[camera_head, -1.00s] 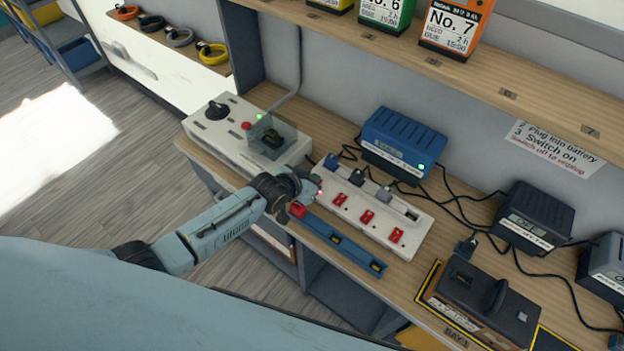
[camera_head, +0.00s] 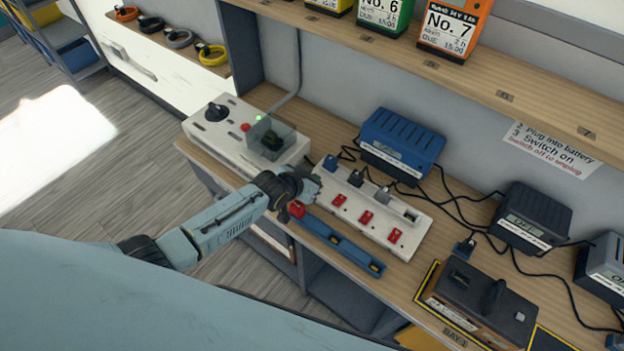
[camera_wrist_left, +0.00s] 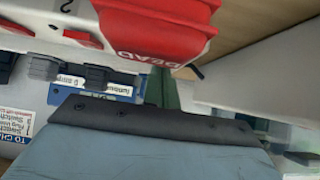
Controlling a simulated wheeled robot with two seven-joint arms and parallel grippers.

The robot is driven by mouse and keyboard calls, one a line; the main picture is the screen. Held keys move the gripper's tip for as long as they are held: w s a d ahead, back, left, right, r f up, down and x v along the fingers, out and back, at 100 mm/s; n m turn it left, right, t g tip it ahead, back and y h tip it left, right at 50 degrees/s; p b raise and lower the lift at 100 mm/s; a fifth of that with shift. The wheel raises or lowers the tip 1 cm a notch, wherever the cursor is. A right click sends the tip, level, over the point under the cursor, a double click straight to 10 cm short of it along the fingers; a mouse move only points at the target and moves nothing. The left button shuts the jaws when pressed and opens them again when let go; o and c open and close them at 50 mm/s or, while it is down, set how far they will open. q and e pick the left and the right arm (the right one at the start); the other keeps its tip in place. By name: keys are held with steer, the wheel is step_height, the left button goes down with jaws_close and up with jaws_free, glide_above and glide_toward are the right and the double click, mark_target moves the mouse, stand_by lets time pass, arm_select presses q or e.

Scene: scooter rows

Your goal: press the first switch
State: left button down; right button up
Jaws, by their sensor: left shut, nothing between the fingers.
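A white power strip (camera_head: 408,249) lies on the bench with a row of red switches. Three of them show clear: one near my gripper (camera_head: 339,200), a middle one (camera_head: 366,217) and a far one (camera_head: 394,235). My left gripper (camera_head: 313,186) is shut and empty at the strip's left end. It covers that end, so any switch there is hidden, and I cannot tell whether the fingertips touch it. The wrist view shows red switches (camera_wrist_left: 83,39) on the white strip, upside down. The right gripper is out of view.
A blue bar (camera_head: 340,245) with a red end (camera_head: 297,210) lies along the strip's front; the wrist view shows a red block marked DEAD (camera_wrist_left: 155,25). A blue charger (camera_head: 403,140) stands behind. A white control box (camera_head: 210,135) is left, a battery (camera_head: 478,300) right.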

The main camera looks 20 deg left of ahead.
arm_select(q)
steer(key=shift+w+d+r, duration=0.15)
steer(key=shift+w+d, duration=0.05)
steer(key=shift+w, duration=0.3)
steer(key=shift+r, duration=0.1)
steer(key=shift+r, duration=0.2)
steer(key=r+p, duration=0.4)
steer(key=shift+w+r+p, duration=0.15)
steer(key=shift+w+p, duration=0.1)
steer(key=shift+p, duration=0.05)
steer(key=r+v, duration=0.1)
steer(key=v, duration=0.8)
steer(key=shift+w+d+p, duration=0.15)
steer(key=shift+w+p, duration=0.15)
steer(key=shift+p, duration=0.15)
steer(key=shift+r, duration=0.1)
